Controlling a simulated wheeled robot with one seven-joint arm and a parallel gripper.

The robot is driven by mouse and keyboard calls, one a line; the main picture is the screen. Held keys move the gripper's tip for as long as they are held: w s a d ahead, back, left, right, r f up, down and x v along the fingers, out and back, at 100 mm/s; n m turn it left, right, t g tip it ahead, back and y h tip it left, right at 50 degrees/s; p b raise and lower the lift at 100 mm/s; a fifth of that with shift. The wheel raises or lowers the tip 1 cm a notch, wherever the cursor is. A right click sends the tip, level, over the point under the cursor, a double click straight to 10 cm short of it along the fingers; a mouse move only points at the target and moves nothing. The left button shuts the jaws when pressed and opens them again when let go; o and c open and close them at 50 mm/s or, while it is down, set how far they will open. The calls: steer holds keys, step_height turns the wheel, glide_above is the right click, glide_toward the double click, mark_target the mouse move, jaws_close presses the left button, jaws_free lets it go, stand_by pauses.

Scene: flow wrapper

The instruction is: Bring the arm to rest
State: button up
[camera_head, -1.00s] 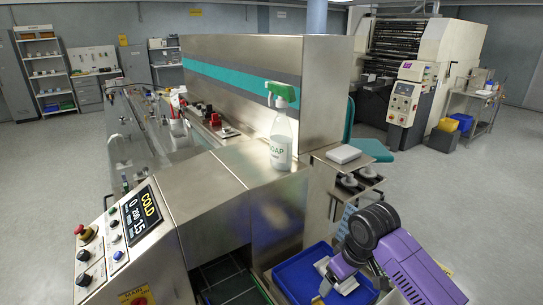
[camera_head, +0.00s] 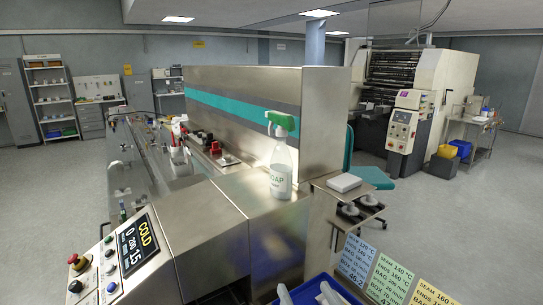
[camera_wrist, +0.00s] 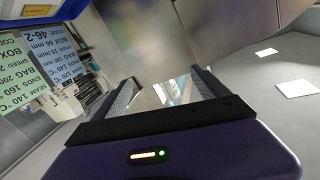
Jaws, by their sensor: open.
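My gripper (camera_wrist: 165,86) shows in the wrist view, its two dark fingers apart with nothing held between them. The wrist view is strongly tilted, with a metal surface behind the fingers and printed cards to the left. My arm and gripper are out of the head view.
A blue tray (camera_head: 318,288) with pale items is at the bottom of the head view, beside several setting cards (camera_head: 391,276). A spray bottle (camera_head: 281,165) stands on the steel wrapper (camera_head: 205,235). A small side shelf (camera_head: 350,196) juts out right. Open floor lies beyond.

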steer(key=s+d+f+h, duration=0.1)
steer(key=s+d, duration=0.3)
steer(key=s, duration=1)
steer(key=s+d+f+g+h+b, duration=0.1)
steer(key=s+d+f+h, duration=0.1)
steer(key=s, duration=1.2)
steer(key=s+d+f+g+h, duration=0.1)
steer(key=s+d+f, duration=0.2)
steer(key=s, duration=1.1)
steer(key=d, duration=0.3)
steer(key=shift+s+d+f+h+b, duration=0.15)
steer(key=shift+d+f+h+b, duration=0.15)
steer(key=shift+h+b, duration=0.1)
